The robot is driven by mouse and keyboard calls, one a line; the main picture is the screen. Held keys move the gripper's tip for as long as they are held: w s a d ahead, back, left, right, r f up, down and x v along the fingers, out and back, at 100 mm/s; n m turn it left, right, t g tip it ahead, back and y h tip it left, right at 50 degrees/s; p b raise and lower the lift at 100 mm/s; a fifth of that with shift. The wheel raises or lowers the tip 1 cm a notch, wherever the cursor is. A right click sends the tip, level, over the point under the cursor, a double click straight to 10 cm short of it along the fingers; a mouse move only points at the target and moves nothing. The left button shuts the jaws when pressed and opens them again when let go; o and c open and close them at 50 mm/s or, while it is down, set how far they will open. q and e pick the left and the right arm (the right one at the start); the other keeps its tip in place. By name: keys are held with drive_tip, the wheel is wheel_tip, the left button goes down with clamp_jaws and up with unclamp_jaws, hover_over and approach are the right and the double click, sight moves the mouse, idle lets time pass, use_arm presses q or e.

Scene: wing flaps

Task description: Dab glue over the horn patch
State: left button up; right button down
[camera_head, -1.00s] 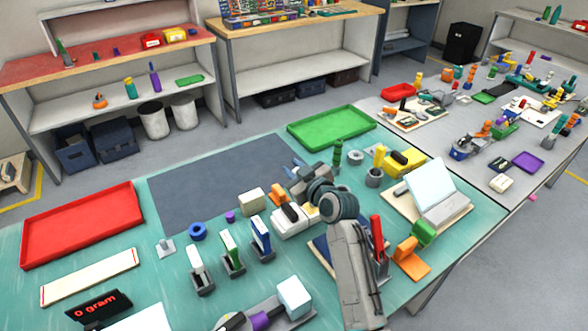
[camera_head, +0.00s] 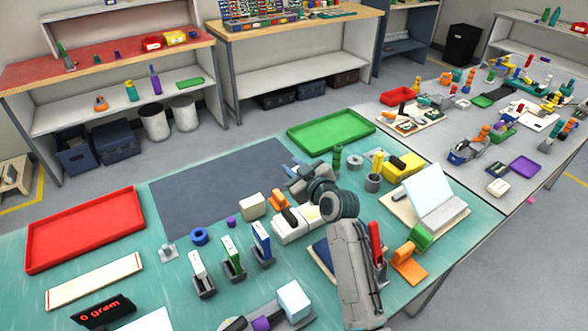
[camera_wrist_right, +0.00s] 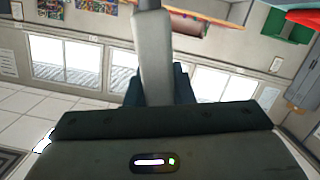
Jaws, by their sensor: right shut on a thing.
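A long white panel with red ends (camera_head: 95,281) lies flat at the left of the table. I cannot make out a horn patch or a glue spot. My left gripper is not in view.
A red tray (camera_head: 84,268) lies at left and a green tray (camera_head: 331,147) at the back. Blue, green and white upright pieces (camera_head: 262,240) in holders, a white block (camera_head: 293,301) and a tilted white board (camera_head: 432,192) crowd the front and right. The mat is bare.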

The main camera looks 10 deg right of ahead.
wheel_tip(320, 180, up, 4)
drive_tip(key=p, duration=0.2)
drive_tip(key=shift+p, duration=0.4)
idle(0.4)
